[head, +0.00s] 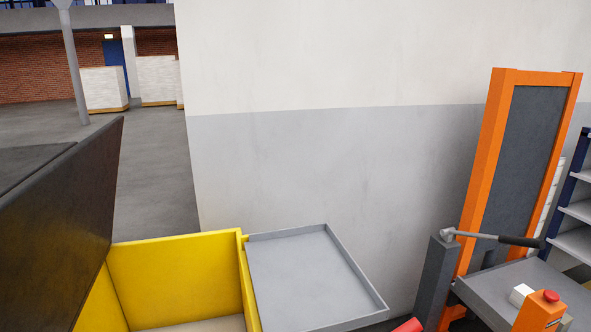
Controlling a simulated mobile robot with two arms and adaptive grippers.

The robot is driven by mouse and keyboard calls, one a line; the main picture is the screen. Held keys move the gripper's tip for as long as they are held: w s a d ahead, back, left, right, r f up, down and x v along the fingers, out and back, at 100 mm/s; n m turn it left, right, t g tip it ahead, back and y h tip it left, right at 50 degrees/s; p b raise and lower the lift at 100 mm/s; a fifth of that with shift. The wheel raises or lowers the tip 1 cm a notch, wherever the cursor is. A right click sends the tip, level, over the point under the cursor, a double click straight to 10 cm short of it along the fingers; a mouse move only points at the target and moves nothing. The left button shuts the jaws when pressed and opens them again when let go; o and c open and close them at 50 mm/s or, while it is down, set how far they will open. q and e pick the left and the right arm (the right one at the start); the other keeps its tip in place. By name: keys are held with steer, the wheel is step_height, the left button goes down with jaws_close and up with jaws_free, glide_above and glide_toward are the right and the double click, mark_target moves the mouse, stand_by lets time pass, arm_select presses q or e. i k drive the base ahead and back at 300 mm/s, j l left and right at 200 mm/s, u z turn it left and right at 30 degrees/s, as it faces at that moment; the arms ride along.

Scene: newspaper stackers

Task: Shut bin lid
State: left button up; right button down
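The yellow bin (247,280) is at the bottom left of the head view, with its near part cut off by the frame edge. Its inside shows yellow walls and a pale floor or contents at the bottom. The dark lid (70,225) stands open on the bin's left side, raised steeply and leaning outward to the left. Its lower edge meets the bin's left side, and part of it is cut off at the left. Neither of my grippers is in view.
A grey shallow tray (376,306) adjoins the bin's right side. A plain wall (330,150) stands behind. At right are an orange-framed machine (490,160) with a lever (475,234), a red button (551,296) and shelves (577,210). A red object (410,325) shows at the bottom edge.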

mark_target(57, 227)
steer(key=u, duration=1.1)
steer(key=j+z, duration=0.15)
steer(key=j, duration=0.35)
steer(key=k+j+z, duration=0.15)
steer(key=j, duration=0.35)
steer(key=j+z, duration=0.15)
steer(key=j, duration=0.35)
